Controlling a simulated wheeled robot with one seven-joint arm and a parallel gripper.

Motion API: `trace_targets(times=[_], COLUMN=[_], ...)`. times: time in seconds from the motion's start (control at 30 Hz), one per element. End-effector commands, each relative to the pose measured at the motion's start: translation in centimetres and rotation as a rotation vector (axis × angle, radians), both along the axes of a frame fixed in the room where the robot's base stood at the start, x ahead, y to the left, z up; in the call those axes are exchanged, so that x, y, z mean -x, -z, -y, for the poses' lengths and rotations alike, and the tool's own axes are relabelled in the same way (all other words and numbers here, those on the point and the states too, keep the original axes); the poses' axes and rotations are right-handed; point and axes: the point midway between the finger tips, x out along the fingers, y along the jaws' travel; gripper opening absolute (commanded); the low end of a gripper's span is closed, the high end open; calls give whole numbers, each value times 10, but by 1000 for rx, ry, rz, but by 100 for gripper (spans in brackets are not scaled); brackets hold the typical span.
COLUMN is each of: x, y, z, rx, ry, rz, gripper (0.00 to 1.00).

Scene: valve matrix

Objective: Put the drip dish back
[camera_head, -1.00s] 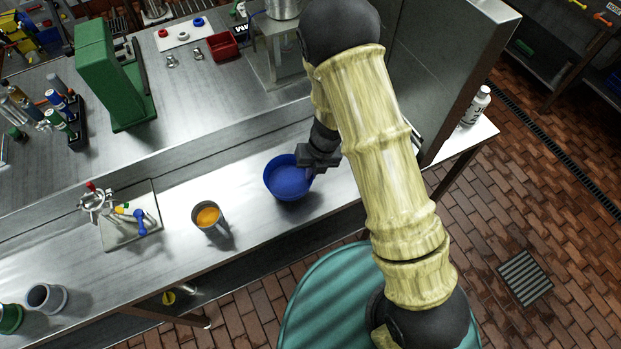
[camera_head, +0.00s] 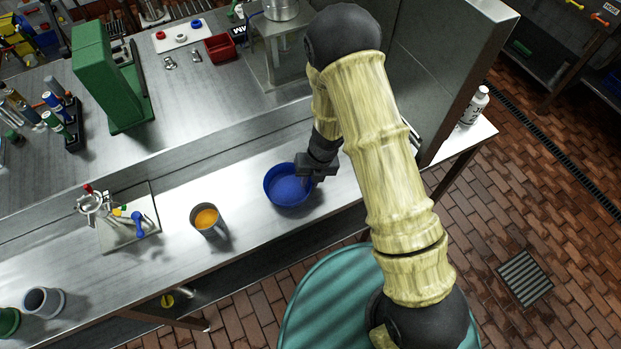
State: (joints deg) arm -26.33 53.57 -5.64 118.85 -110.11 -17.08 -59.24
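A round blue dish (camera_head: 287,188), which I take to be the drip dish, is at the middle of the long steel bench. It is roughly upright, with its open top facing up. My gripper (camera_head: 312,168) is at the dish's upper right rim and appears shut on it. The fingertips are partly hidden by the gripper body and the rim. I cannot tell whether the dish's underside touches the bench.
A grey cup with orange contents (camera_head: 206,220) stands left of the dish. Further left is a steel plate with a small valve fitting (camera_head: 128,219). A tall steel cabinet (camera_head: 440,75) stands at the right. Bare bench lies between the dish and the cup.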

Motion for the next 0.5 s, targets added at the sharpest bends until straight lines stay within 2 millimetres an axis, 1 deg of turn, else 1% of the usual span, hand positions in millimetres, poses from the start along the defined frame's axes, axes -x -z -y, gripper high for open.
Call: trace_targets(times=[0.33, 0.43, 0.5], x=[0, -1, -1], y=[-3, -10, -18], z=[0, 2, 3], rx=[0, -1, 0], ry=[0, -1, -3], rz=[1, 2, 3], gripper=[24, 24, 24])
